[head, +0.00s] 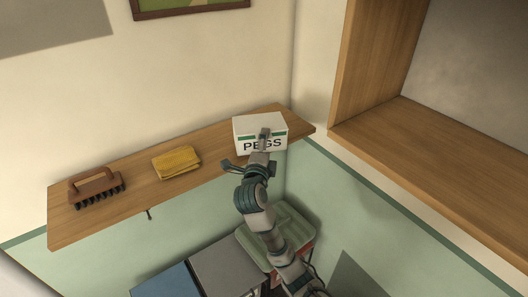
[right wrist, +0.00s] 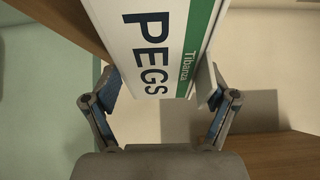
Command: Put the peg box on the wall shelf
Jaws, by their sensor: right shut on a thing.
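The peg box (head: 247,124) is white with a green stripe and the word PEGS. It is at the right end of the wooden wall shelf (head: 222,147); whether it rests on the board or is just above it, I cannot tell. My right gripper (head: 262,150) is shut on the box from the front. In the right wrist view the box (right wrist: 150,50) fills the space between the fingers of the right gripper (right wrist: 160,95), with its lettering turned sideways. My left gripper is not in view.
A brush (head: 93,183) and a folded yellow cloth (head: 176,162) lie on the shelf left of the box. A large wooden cabinet or shelf unit (head: 440,150) stands to the right. Below are a green tray (head: 290,222) and grey and blue surfaces.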

